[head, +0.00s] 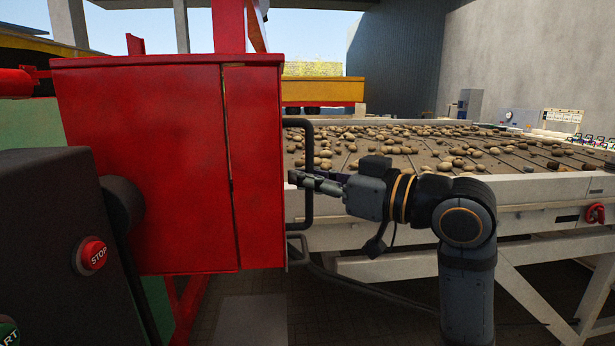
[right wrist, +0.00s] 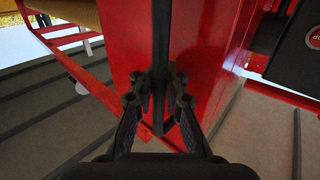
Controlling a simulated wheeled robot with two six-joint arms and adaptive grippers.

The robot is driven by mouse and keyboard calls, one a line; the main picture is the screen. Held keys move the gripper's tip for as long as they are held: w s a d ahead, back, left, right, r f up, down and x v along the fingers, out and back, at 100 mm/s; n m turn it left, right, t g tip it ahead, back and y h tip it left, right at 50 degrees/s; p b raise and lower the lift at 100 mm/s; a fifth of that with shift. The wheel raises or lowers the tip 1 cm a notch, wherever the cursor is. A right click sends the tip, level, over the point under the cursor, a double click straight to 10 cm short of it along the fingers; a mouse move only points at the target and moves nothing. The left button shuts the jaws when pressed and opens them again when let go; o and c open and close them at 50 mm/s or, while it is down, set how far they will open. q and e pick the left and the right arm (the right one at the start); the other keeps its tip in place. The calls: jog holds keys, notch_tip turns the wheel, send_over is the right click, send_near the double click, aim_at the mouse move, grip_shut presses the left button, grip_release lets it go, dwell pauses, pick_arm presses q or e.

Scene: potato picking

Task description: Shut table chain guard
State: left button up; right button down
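The red guard (head: 140,170) is a tall metal box at the left of the head view. A narrow dark gap runs down it, with a red panel (head: 253,165) to the right of the gap. A black bar handle (head: 308,208) stands out from the right edge of this panel. My right gripper (head: 308,181) reaches it from the right. In the right wrist view, the handle (right wrist: 160,50) runs between the fingers, and the fingertips look closed against its sides. My left gripper is not in view.
A sorting table (head: 540,186) with many potatoes stands behind my right arm. A dark control box (head: 50,230) with a red stop button (head: 93,254) is at the near left.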

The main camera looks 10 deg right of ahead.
jog(key=c, duration=1.7)
grip_release()
jog(key=shift+s+f, duration=0.1)
jog(key=shift+f, duration=0.15)
jog(key=shift+c, duration=0.2)
jog(key=o, duration=0.4)
jog(key=shift+s+r, duration=0.2)
jog(key=shift+s, duration=0.1)
jog(key=shift+c, duration=0.2)
jog(key=shift+w, duration=0.1)
